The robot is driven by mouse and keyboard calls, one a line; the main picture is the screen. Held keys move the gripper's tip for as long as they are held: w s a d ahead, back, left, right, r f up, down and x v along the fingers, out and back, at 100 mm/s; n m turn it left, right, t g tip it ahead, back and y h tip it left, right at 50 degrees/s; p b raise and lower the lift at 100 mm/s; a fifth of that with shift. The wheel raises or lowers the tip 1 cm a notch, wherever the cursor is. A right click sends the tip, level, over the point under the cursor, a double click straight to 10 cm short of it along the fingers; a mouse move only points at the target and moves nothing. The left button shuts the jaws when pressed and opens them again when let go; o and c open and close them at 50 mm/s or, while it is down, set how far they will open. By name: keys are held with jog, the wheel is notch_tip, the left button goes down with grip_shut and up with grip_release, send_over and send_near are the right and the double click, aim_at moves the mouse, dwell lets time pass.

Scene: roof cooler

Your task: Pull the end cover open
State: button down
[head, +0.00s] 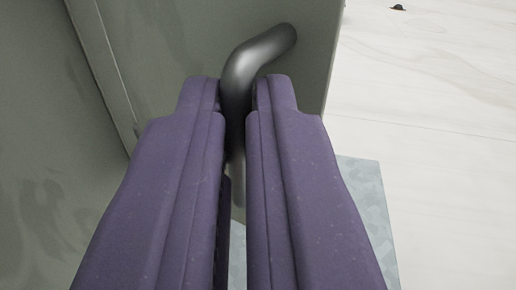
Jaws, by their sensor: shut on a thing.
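My gripper (238,98) has two purple fingers that reach up from the bottom of the head view. It is shut on a dark metal bar handle (262,52), with one finger on each side of the bar. The handle bends at its top and meets a grey-green panel (180,45), which appears to be the end cover. The handle's lower part shows only in the narrow gap between the fingers, and the fingers hide the rest. A vertical seam or edge (103,65) runs along the panel's left side.
Another grey-green surface (45,130) stands at the left, beyond the seam. A pale mottled grey block or ledge (366,205) lies below and right of the panel. The pale floor (440,110) at the right is open, with a small dark object (398,7) far off.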

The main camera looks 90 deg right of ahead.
jog(key=c, duration=1.5)
grip_release()
jog(key=shift+w+d+r, duration=0.15)
jog(key=shift+d+r, duration=0.15)
jog(key=shift+r, duration=0.05)
jog(key=shift+o, duration=1.3)
jog(key=shift+w+d+f, duration=0.15)
jog(key=shift+w+d, duration=0.15)
jog(key=shift+d, duration=0.1)
jog(key=shift+s, duration=0.1)
jog(key=shift+a+f, duration=0.15)
jog(key=shift+a, duration=0.2)
jog(key=a+p, duration=0.1)
jog(key=a, duration=0.6)
jog(key=shift+s+a, duration=0.3)
jog(key=shift+s, duration=0.05)
jog(key=shift+s+f, duration=0.1)
jog(key=shift+f, duration=0.05)
